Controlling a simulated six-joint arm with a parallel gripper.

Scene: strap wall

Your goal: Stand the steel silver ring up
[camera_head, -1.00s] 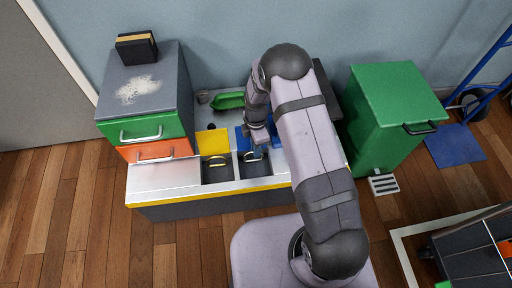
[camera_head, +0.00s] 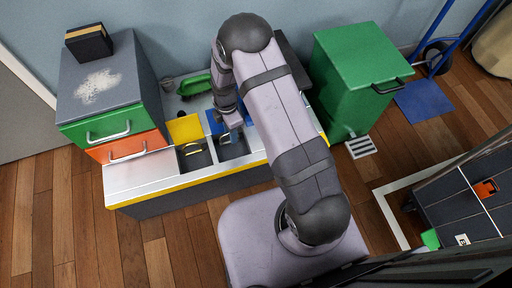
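The steel silver ring (camera_head: 224,139) seems to be the small pale curve at the dark right-hand bin (camera_head: 234,150), the one with the blue flap. It is small and partly hidden by my gripper, so I cannot tell whether it lies, leans or stands. My gripper (camera_head: 227,129) points down just over the back of that bin, close to the ring. Its fingers are too small and covered to show whether they are open or touching the ring.
A left bin (camera_head: 195,160) with a yellow flap (camera_head: 185,129) holds a yellow ring-like curve (camera_head: 192,152). A drawer cabinet (camera_head: 110,85) stands left, a green bin (camera_head: 345,85) right. The silver counter (camera_head: 140,177) is bare at front left.

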